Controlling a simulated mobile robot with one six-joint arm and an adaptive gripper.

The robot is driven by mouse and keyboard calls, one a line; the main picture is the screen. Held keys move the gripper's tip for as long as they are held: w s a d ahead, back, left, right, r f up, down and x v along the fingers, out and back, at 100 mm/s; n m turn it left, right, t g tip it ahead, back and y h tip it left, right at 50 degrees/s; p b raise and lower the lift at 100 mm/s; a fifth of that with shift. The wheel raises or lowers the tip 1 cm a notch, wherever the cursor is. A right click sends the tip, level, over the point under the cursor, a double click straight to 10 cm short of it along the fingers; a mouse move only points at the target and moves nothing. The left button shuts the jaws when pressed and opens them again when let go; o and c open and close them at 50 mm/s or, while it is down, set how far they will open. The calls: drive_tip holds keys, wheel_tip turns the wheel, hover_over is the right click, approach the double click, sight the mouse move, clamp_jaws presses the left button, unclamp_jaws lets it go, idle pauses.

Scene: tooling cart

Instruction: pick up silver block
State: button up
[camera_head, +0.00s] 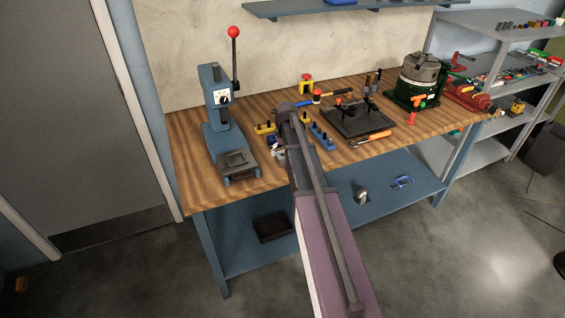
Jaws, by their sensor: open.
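My arm reaches up from the bottom over the wooden workbench (185,148). My gripper (276,152) is small in view beside the arm's far end, low over the front part of the bench top; it is open, with nothing visibly held. No clearly separate silver block can be made out. A grey, flat, block-like piece (238,158) lies on the base of the blue arbor press (215,100), left of my gripper. My arm hides part of the bench behind it.
Yellow (264,128) and blue (321,137) holders with small parts flank my arm. A dark fixture plate (358,123), an orange-handled tool (368,139) and a green machine (416,80) stand to the right. The lower shelf (320,208) holds a dark tray (272,227).

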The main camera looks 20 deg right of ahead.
drive_tip(key=shift+w+f+b, duration=0.2)
drive_tip(key=shift+f+b, duration=0.85)
drive_tip(key=shift+f, duration=0.3)
drive_tip(key=c, duration=1.3)
